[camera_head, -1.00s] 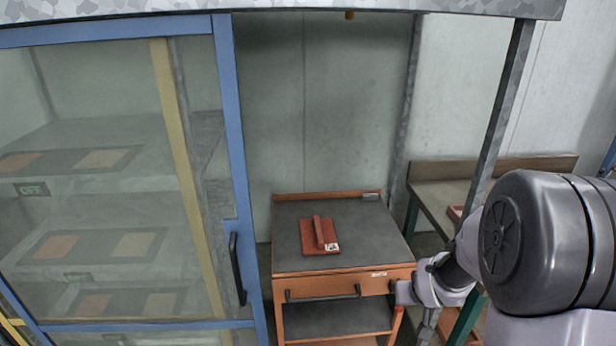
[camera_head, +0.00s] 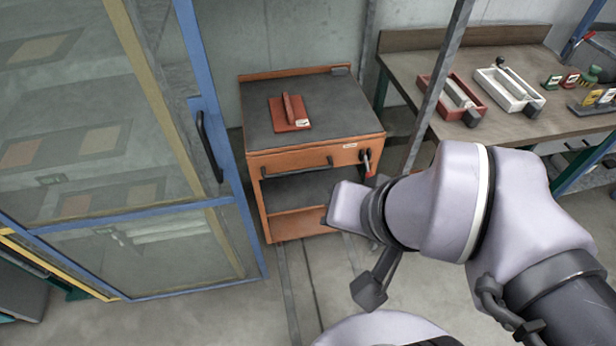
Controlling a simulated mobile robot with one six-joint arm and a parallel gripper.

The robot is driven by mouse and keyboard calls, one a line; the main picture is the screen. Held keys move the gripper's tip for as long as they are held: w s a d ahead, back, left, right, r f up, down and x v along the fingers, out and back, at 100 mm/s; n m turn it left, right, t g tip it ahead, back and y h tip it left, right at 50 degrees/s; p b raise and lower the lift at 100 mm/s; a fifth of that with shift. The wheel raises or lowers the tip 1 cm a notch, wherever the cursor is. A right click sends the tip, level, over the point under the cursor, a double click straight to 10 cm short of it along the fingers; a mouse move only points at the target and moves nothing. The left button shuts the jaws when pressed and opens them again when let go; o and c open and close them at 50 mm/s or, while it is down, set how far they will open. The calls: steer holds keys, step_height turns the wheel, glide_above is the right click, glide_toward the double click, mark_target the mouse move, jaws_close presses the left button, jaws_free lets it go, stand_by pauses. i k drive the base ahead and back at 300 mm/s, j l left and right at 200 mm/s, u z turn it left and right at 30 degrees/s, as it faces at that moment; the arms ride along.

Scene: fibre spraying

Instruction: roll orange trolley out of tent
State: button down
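The orange trolley (camera_head: 318,156) stands upright in the opening between the blue-framed glass door (camera_head: 205,130) and a grey post (camera_head: 440,85). It has a dark top, a drawer with a dark bar handle (camera_head: 298,167) and open shelves below. A red block with a raised grip (camera_head: 290,113) lies on its top. My arm crosses in front of its lower right side. A dark, blocky part at the end of my arm, seemingly my gripper (camera_head: 369,290), hangs over the floor, apart from the trolley in the picture. Its fingers cannot be made out.
Right of the post, a workbench (camera_head: 400,66) holds a red tray (camera_head: 452,97), a white tray (camera_head: 509,91) and several small items. Shelves show behind the glass door at left. The concrete floor (camera_head: 225,315) in front of the trolley looks clear. Narrow floor strips run forward from it.

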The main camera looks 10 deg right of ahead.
mark_target(291, 173)
steer(key=i+j, duration=0.1)
steer(key=j, duration=0.4)
steer(key=i+j+z, duration=0.1)
steer(key=j, duration=0.4)
steer(key=i+u, duration=0.1)
steer(key=i, duration=0.4)
steer(key=l, duration=0.1)
